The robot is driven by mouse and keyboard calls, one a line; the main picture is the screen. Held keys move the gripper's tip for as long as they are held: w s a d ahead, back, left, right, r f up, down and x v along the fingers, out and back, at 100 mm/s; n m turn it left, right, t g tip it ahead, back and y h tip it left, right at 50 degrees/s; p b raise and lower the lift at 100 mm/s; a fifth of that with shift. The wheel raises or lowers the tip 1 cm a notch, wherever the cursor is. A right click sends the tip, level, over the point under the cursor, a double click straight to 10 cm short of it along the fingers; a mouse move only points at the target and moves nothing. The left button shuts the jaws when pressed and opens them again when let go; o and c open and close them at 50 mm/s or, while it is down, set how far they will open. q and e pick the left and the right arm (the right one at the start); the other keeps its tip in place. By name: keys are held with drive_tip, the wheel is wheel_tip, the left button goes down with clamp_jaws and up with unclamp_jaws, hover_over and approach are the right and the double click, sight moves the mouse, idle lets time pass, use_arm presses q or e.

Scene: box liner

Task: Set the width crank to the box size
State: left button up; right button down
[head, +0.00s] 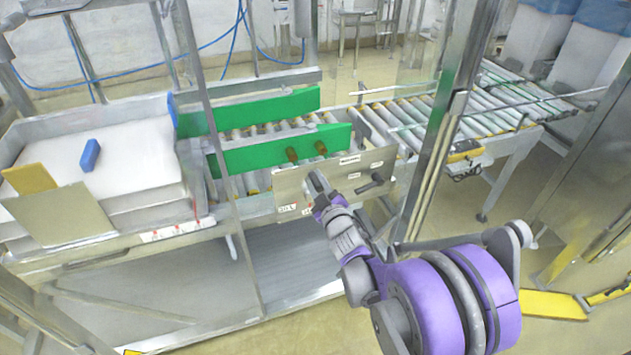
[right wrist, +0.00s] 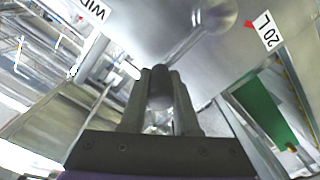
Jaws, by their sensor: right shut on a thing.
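The crank panel (head: 350,178) is a grey plate on the front of the roller line. My right gripper (head: 318,184) is at its left part. In the right wrist view the fingers (right wrist: 160,100) are closed around the dark handle (right wrist: 159,86) of the width crank. The crank's arm (right wrist: 190,44) runs up and right to a round hub (right wrist: 214,14). A "20 L" label (right wrist: 268,31) with a red mark is right of the hub. Part of a label reading "WID" (right wrist: 86,8) shows at top left. My left gripper is not in view.
A second crank (head: 372,184) with a dark handle is on the panel's right part. Two green guide plates (head: 285,150) stand along the rollers behind it. A metal post (head: 440,130) rises to the right. A white tray (head: 110,125) with a blue block (head: 90,155) is left.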

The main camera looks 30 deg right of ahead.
drive_tip(key=c, duration=0.7)
unclamp_jaws()
drive_tip(key=shift+o, duration=0.2)
drive_tip(key=shift+s, duration=0.1)
drive_tip(key=v, duration=1)
drive_tip(key=shift+s+a, duration=0.2)
drive_tip(key=shift+s, duration=0.05)
